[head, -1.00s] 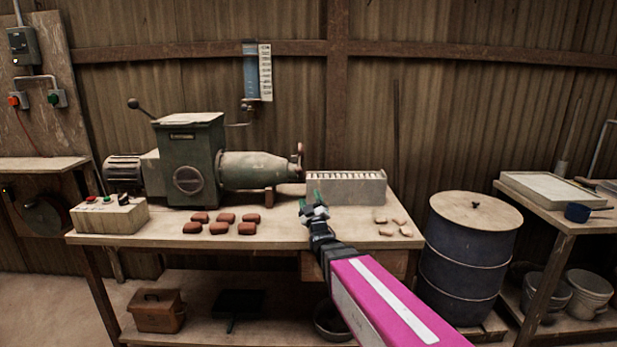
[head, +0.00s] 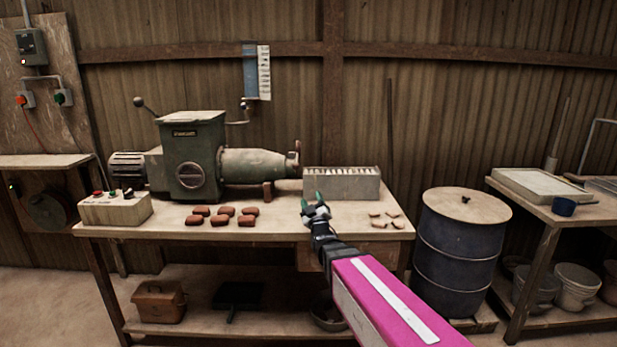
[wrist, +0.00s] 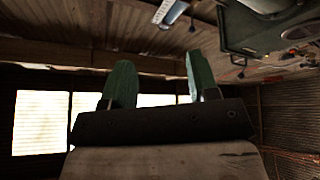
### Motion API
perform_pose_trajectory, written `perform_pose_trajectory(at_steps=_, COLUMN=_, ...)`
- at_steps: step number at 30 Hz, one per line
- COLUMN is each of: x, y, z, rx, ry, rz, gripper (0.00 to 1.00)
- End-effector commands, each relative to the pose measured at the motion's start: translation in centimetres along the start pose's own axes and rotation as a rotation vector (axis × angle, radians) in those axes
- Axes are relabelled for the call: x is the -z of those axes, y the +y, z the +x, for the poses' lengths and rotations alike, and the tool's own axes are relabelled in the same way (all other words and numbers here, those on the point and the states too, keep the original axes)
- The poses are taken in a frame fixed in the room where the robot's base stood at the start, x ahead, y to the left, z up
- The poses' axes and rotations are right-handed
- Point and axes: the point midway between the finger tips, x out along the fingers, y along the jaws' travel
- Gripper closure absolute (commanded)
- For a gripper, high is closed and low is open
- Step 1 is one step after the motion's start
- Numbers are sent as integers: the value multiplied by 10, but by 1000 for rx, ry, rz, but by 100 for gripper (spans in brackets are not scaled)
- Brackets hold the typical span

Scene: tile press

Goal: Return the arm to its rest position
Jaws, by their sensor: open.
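My gripper (head: 313,199) is at the front right part of the workbench in the head view, with its green fingertips pointing up and away. It looks empty, and its fingers stand apart. In the wrist view my gripper (wrist: 155,82) shows two green fingers with a clear gap and nothing between them. My arm, with a magenta link, reaches in from the bottom right of the head view.
The workbench (head: 290,225) holds a green press machine (head: 192,160), a control box (head: 115,208), several red-brown lumps (head: 222,216), a slotted box (head: 341,183) and pale pieces (head: 385,218). A blue drum (head: 455,255) stands right of it, near a side table (head: 560,215).

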Motion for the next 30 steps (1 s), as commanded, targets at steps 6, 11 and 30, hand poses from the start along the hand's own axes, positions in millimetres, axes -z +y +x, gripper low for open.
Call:
perform_pose_trajectory(at_steps=6, x=-12, y=4, z=-4, rx=29, ry=-64, rz=10, gripper=46)
perform_pose_trajectory(at_steps=11, x=-28, y=9, z=-11, rx=68, ry=-151, rz=26, gripper=46)
perform_pose_trajectory(at_steps=30, x=-144, y=18, z=-123, rx=364, ry=-902, rz=251, gripper=46)
